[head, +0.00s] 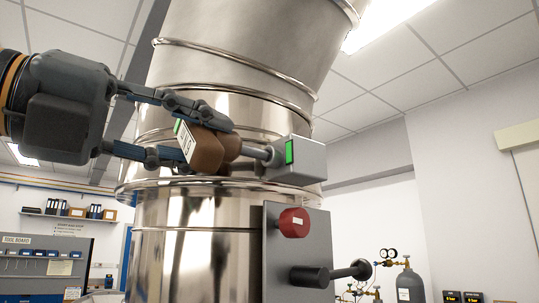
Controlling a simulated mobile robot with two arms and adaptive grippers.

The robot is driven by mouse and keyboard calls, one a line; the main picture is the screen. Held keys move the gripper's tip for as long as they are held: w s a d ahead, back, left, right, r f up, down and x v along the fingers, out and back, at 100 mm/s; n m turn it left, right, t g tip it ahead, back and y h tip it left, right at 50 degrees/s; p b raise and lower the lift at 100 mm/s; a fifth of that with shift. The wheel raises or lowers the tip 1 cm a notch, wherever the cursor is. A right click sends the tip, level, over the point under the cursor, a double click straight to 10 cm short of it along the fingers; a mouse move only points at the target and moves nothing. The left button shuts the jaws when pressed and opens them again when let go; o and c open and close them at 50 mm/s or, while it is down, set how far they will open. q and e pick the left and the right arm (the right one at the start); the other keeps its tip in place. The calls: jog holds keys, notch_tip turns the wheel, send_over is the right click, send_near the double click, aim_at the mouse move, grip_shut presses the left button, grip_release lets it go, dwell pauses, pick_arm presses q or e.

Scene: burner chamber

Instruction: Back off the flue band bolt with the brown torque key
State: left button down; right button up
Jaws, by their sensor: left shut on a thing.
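The brown torque key (209,150) has a brown body with a small lit display and a grey shaft. My left gripper (208,140) is shut on its brown body, with one finger above and one below. The key's shaft points right and meets a grey box (300,160) with a green indicator on the shiny flue (225,105). The bolt itself is hidden at the end of the shaft, so I cannot tell how the key sits on it. A band (160,187) rings the flue just below. My right gripper is not in view.
Below the box, a grey panel (280,265) carries a red knob (294,222) and a black handle (310,277) that juts out. A gas cylinder (409,284) stands at the lower right. A tool board (40,268) is at the lower left.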

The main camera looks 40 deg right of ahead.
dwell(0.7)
pick_arm(q)
jog(key=shift+n+b, duration=0.45)
jog(key=shift+n, duration=0.05)
jog(key=n+b, duration=0.1)
jog(key=n, duration=0.2)
jog(key=shift+f+b, duration=0.1)
jog(key=shift+b, duration=0.2)
jog(key=shift+n, duration=0.5)
